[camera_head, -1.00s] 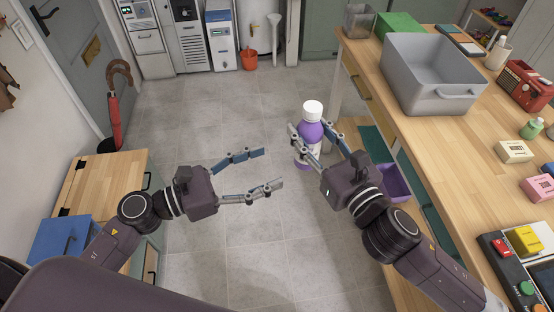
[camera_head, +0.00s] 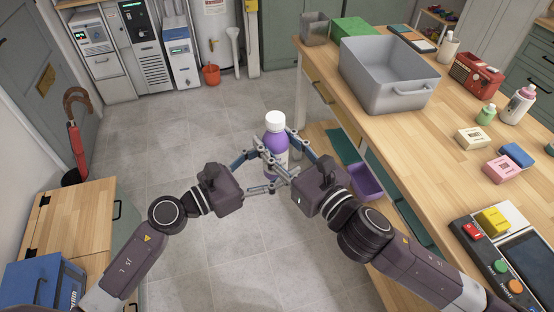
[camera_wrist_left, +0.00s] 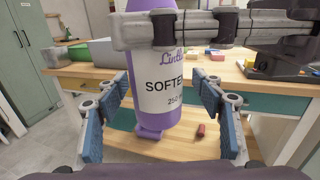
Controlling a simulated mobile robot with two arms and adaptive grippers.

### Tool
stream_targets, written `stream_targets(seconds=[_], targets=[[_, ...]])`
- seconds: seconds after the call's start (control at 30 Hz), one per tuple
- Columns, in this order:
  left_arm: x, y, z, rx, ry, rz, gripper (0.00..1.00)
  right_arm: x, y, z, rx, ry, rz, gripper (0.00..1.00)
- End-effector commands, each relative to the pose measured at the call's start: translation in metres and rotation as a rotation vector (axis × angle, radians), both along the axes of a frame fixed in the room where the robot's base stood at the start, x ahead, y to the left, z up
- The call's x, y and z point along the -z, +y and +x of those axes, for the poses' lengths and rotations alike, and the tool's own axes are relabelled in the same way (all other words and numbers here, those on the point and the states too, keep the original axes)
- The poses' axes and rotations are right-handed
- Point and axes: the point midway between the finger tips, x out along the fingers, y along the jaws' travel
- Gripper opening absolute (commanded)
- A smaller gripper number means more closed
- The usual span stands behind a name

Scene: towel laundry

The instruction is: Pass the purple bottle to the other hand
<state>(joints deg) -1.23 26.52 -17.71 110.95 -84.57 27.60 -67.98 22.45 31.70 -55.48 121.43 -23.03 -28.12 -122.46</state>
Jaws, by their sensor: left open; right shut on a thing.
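The purple bottle (camera_head: 273,143) with a white cap is held upright in the air between my two grippers. Its softener label shows in the left wrist view (camera_wrist_left: 165,85). My right gripper (camera_head: 277,151) is shut on the bottle, and its fingers cross the upper part in the left wrist view. My left gripper (camera_head: 262,170) is open, its fingers on either side of the bottle. In the left wrist view the left gripper's blue pads (camera_wrist_left: 160,125) stand apart from the bottle with gaps on both sides.
A wooden table (camera_head: 420,120) at the right holds a grey bin (camera_head: 385,85) and several small items. A purple bin (camera_head: 366,181) sits below it. A low wooden cabinet (camera_head: 75,222) stands at left. The floor between is clear.

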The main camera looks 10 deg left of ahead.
Motion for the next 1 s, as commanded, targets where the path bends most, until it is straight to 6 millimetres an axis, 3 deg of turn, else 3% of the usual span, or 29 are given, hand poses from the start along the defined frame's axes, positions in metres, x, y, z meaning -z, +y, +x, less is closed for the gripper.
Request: stream_targets(seconds=[0.1, 0.6, 0.63, 0.8, 1.0], targets=[[0.0, 0.0002, -0.0001, 0.0, 0.0, 0.0, 0.62, -0.0015, 0.0002, 0.0, -0.001, -0.002, 0.002, 0.06], [0.0001, -0.0016, -0.0019, 0.006, 0.001, -0.001, 0.07, -0.0016, 0.0001, 0.0003, 0.0, -0.003, 0.001, 0.06], [-0.0012, -0.0018, -0.0019, 0.006, 0.0, -0.002, 0.06, -0.0017, 0.0002, 0.0004, 0.0, -0.003, 0.001, 0.42], [-0.0012, -0.001, -0.0012, 0.004, -0.001, -0.002, 0.06, -0.0011, 0.0002, 0.0002, 0.0, -0.002, 0.001, 0.6], [-0.0011, -0.0002, -0.0005, 0.001, -0.001, -0.002, 0.06, -0.0005, 0.0001, 0.0001, 0.0, -0.001, 0.001, 0.6]])
